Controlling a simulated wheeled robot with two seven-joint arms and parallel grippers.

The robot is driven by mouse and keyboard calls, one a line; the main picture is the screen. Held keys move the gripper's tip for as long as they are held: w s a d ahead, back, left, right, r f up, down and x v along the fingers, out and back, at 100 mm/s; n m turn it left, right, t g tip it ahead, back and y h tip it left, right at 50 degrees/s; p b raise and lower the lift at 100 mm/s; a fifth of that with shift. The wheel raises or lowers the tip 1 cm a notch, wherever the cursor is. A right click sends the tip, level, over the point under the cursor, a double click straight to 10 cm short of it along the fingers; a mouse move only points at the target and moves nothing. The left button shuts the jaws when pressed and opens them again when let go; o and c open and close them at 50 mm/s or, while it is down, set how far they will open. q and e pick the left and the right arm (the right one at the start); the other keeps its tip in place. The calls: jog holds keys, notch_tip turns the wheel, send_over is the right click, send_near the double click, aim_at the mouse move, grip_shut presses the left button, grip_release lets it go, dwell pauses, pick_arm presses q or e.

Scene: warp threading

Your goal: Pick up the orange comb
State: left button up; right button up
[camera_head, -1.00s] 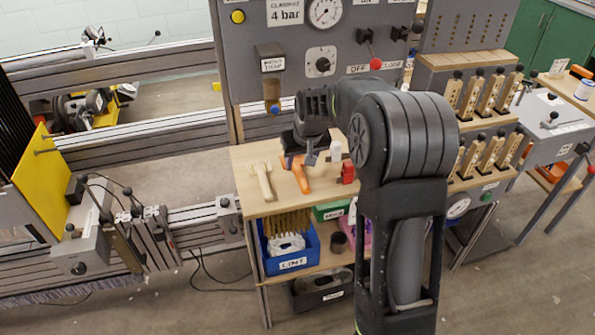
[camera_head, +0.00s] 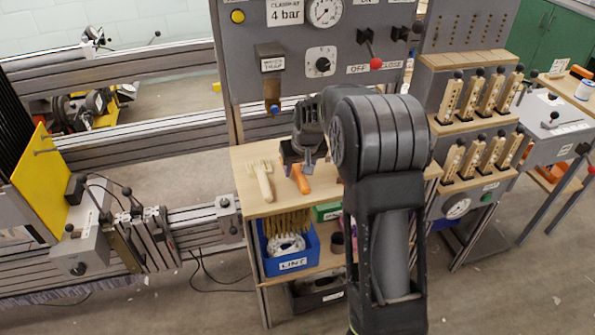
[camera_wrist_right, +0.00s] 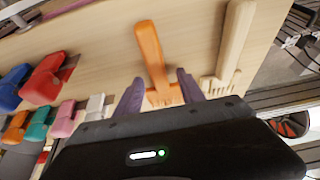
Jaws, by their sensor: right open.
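The orange comb (camera_head: 302,184) lies on the wooden top of the small bench. In the right wrist view its orange handle (camera_wrist_right: 151,45) points up the picture and its toothed head is at the jaws. My right gripper (camera_head: 300,160) is over the comb's head end, and the gripper and arm partly hide the comb in the head view. In the right wrist view the two purple fingers of the gripper (camera_wrist_right: 159,88) are apart, one on each side of the comb's head. I cannot tell whether they touch it. My left gripper is not in view.
A pale wooden comb (camera_head: 264,184) lies beside the orange one, left in the head view. Several coloured clip-like pieces, one red (camera_wrist_right: 43,80), line the bench's other side. A control panel (camera_head: 290,60) stands behind the bench top (camera_head: 245,165). A blue bin (camera_head: 308,254) is below.

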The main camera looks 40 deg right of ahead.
jog(key=shift+f, duration=0.15)
grip_shut()
dwell(0.4)
